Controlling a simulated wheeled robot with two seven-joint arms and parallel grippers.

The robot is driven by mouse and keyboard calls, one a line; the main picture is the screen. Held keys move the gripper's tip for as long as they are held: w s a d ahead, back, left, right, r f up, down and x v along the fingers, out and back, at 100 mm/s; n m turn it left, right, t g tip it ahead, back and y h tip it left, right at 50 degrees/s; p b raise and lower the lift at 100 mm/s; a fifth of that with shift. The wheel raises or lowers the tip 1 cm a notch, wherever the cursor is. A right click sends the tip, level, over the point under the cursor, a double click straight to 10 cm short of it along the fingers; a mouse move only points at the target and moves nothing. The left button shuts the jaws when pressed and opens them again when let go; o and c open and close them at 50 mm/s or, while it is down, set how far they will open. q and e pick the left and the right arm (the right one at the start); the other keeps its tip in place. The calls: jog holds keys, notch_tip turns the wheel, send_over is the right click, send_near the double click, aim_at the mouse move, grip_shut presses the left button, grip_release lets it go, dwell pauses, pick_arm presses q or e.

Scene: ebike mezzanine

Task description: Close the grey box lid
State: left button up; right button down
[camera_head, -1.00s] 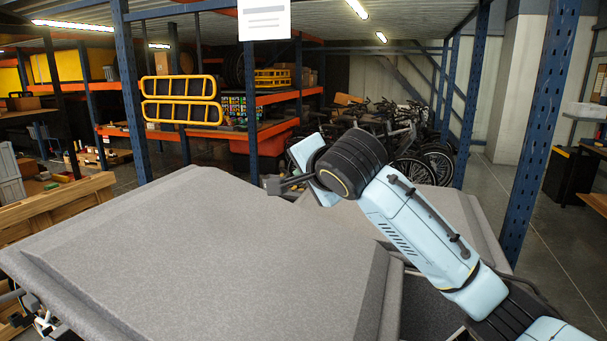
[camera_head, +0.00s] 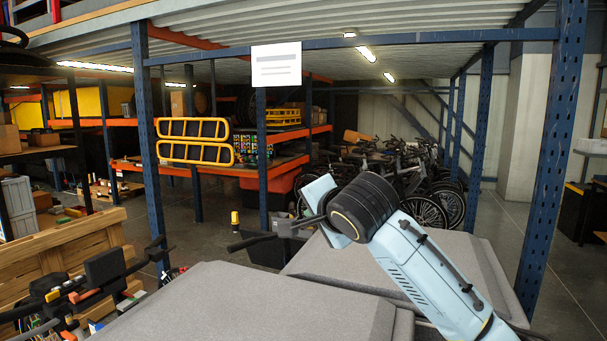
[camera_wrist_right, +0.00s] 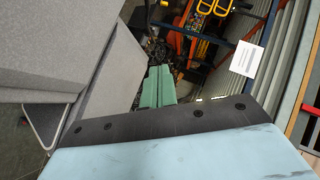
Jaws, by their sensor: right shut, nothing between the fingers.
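A large grey lid panel (camera_head: 260,305) fills the lower middle of the head view, its far edge running across and its left side sloping down. A second grey panel (camera_head: 440,262) lies behind it to the right. Grey panels (camera_wrist_right: 50,45) also fill the left of the right wrist view. My left gripper is out of view.
A black handlebar (camera_head: 105,275) stands left of the near panel. A blue upright post (camera_head: 548,170) rises at the right and another (camera_head: 150,150) at the left. Parked bikes (camera_head: 425,190) and an orange shelf rack (camera_head: 300,133) are behind. Wooden crates (camera_head: 75,258) stand at the left.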

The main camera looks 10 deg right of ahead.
jog(key=s+a+r+b, duration=0.2)
jog(key=s+a+r, duration=0.2)
jog(key=s+r, duration=0.2)
jog(key=shift+r, duration=0.9)
